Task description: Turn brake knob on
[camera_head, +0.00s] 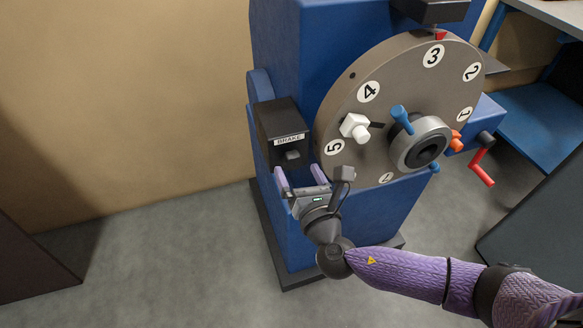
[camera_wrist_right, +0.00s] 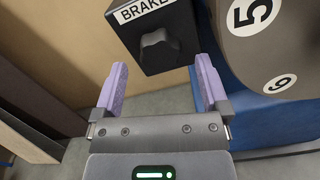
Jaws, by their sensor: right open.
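The brake knob (camera_head: 292,155) is a small dark knob on the face of a black box (camera_head: 279,119) labelled BRAKE, on the left side of the blue machine. In the right wrist view the knob (camera_wrist_right: 157,50) sits below the label, ahead of the fingers and a little above the middle of the gap. My right gripper (camera_head: 300,177) is open, with purple fingers pointing toward the box. It is just below and in front of the knob, empty and apart from it. In the right wrist view my right gripper (camera_wrist_right: 161,85) has its fingers spread wider than the knob. My left gripper is not in view.
A large grey numbered disc (camera_head: 385,75) with a white clamp, a blue lever (camera_head: 401,117) and a round hub stands close right of the box. A red crank (camera_head: 481,167) sticks out farther right. Bare floor lies left of the machine.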

